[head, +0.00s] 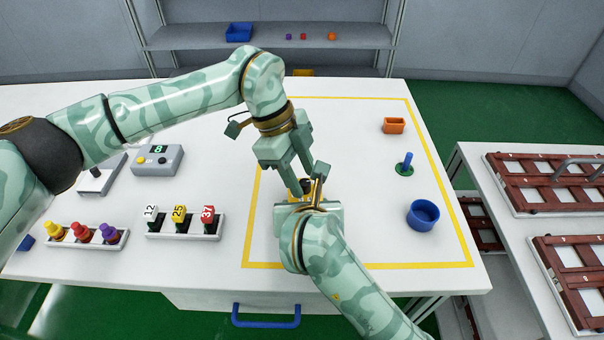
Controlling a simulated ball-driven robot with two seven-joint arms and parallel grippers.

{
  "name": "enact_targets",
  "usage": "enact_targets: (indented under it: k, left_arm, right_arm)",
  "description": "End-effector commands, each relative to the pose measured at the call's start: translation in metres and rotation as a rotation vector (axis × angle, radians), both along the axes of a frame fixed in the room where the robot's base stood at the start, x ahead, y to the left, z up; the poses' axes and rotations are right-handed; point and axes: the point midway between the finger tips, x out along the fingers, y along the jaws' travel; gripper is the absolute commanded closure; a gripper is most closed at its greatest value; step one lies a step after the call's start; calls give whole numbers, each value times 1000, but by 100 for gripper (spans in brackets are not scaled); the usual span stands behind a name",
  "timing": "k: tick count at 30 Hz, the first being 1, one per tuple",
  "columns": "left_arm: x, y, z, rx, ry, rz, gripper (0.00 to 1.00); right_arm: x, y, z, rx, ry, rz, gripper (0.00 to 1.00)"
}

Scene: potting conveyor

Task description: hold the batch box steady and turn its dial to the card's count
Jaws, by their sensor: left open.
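My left gripper (301,190) is open and points down inside the yellow outline, close above my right gripper (310,187), which comes in from the front right. A small dark knob-like piece (306,184) shows between the two grippers. I cannot tell whether it is the dial, and any batch box under it is hidden by my grippers. Whether the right fingers are open or shut is unclear. A grey box (170,168) with a green-lit display and a yellow button stands on the left. Tags marked 12 (150,213), 25 (179,214) and 37 (208,214) stand in a rack.
A rack of coloured knobs (84,243) lies front left. Brown-panelled trays (550,182) fill the right table.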

Motion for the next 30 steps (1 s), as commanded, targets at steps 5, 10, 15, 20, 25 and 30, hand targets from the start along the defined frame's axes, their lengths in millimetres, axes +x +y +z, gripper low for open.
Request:
enact_targets:
  k: [5,10,15,20,25,30]
  left_arm:
    - [-1,-3,-7,0,-2,-1,57]
    - [-1,-3,-7,0,-2,-1,57]
    - [-1,-2,-6,0,-2,-1,99]
    - [-1,-2,-6,1,-1,-2,100]
    - [-1,-3,-6,1,-1,-25,100]
    - [0,-3,-6,3,-2,-94,100]
  right_arm:
    - [0,0,0,0,0,0,56]
    - [0,0,0,0,0,0,56]
    - [0,0,0,0,0,0,56]
    - [0,0,0,0,0,0,56]
    - [0,0,0,0,0,0,56]
    - [0,0,0,0,1,0,56]
